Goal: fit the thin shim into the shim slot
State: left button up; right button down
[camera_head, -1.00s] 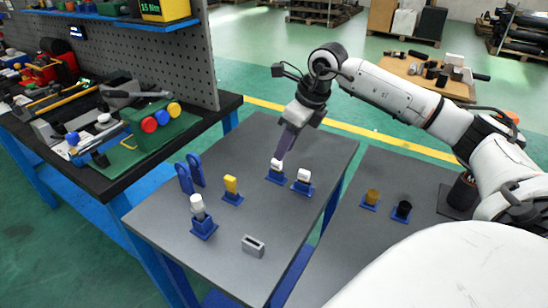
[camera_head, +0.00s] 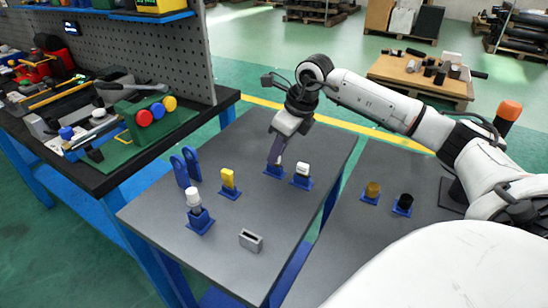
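My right gripper (camera_head: 274,161) points down at a blue stand (camera_head: 274,172) near the middle of the grey table. Its dark fingers show almost edge-on and overlap the small white piece in that stand, so most of the piece is hidden. I cannot tell whether the fingers are closed on it. A grey block with a dark narrow opening (camera_head: 250,241), which looks like the shim slot, sits at the table's front. I cannot tell which piece is the thin shim; a flat yellow piece (camera_head: 228,178) stands upright in another blue stand. My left gripper is not in view.
A white block (camera_head: 302,169) in a blue stand is close right of the gripper. A white cylinder (camera_head: 194,196) in a stand and blue upright loops (camera_head: 186,167) are at left. Brown (camera_head: 373,189) and black (camera_head: 405,202) pieces stand on the right table. The tabletop around the grey block is clear.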

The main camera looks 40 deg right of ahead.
jog(key=shift+r+p, duration=2.2)
jog(key=shift+r, duration=0.6)
